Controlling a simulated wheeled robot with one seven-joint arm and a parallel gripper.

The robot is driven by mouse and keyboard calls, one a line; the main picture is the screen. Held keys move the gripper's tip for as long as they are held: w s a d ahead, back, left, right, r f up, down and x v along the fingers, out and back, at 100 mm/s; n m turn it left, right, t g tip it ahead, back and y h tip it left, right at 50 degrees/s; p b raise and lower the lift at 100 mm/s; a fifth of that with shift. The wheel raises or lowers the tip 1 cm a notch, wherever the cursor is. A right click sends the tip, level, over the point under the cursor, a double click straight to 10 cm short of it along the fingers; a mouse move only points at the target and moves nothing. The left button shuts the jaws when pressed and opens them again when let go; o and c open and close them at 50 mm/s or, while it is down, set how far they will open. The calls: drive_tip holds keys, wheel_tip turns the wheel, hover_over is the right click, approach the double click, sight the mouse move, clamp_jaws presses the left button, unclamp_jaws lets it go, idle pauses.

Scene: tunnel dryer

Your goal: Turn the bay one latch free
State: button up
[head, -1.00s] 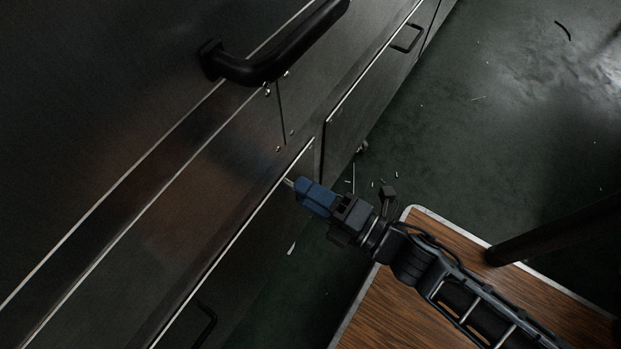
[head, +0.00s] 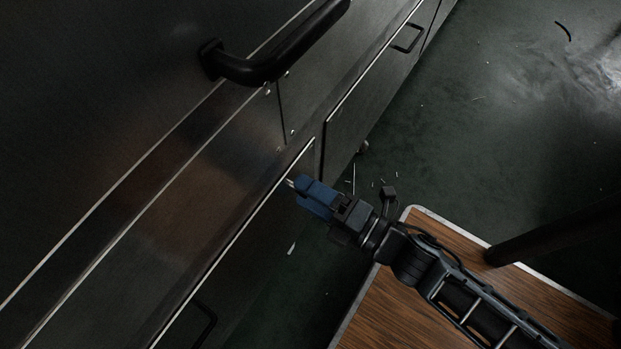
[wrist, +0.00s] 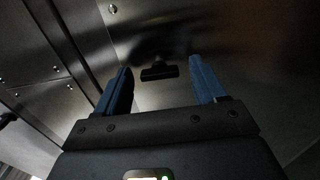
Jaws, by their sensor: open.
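In the wrist view a small black T-shaped latch (wrist: 158,72) sticks out from the metal panel, its bar lying roughly level. My gripper (wrist: 162,82) is open, with one blue finger to each side of the latch. The latch shows beyond and between the fingertips; I cannot tell how deep it sits between them, and no touch is visible. In the head view my gripper (head: 298,188) is close to the dark cabinet front. The latch is not discernible there.
A thick black bar handle (head: 265,68) stands out from the cabinet above my gripper. Smaller pull handles (head: 408,38) are on the lower panels. A wood-topped surface (head: 400,305) lies below my arm. The green floor (head: 500,130) on the right is mostly clear, with small debris.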

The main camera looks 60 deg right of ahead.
drive_tip(key=s+p, duration=0.1)
drive_tip(key=s, duration=0.6)
drive_tip(key=shift+s, duration=0.35)
